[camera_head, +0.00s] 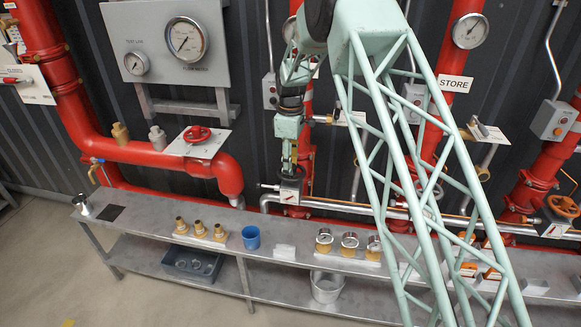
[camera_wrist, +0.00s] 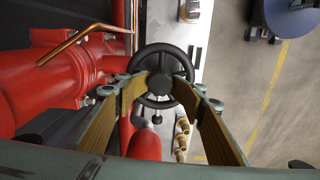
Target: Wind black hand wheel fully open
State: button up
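The black hand wheel (camera_wrist: 160,83) shows in the wrist view, straight ahead of my gripper, with its round hub and part of its rim visible. My gripper (camera_wrist: 160,90) has its two fingers spread apart, one on each side of the hub. The fingers cover the left and right parts of the rim. I cannot tell whether they touch it. In the head view my gripper (camera_head: 290,168) points down just above a small valve plate (camera_head: 291,196) on the pipework.
Red pipe (camera_wrist: 60,75) and a copper tube (camera_wrist: 78,40) lie left of the wheel in the wrist view. A red hand wheel (camera_head: 196,134) stands left of my gripper.

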jog(key=shift+f, duration=0.15)
dwell(0.3)
jog(key=shift+m, duration=1.8)
jog(key=shift+d+m, duration=0.1)
jog(key=shift+m, duration=2.1)
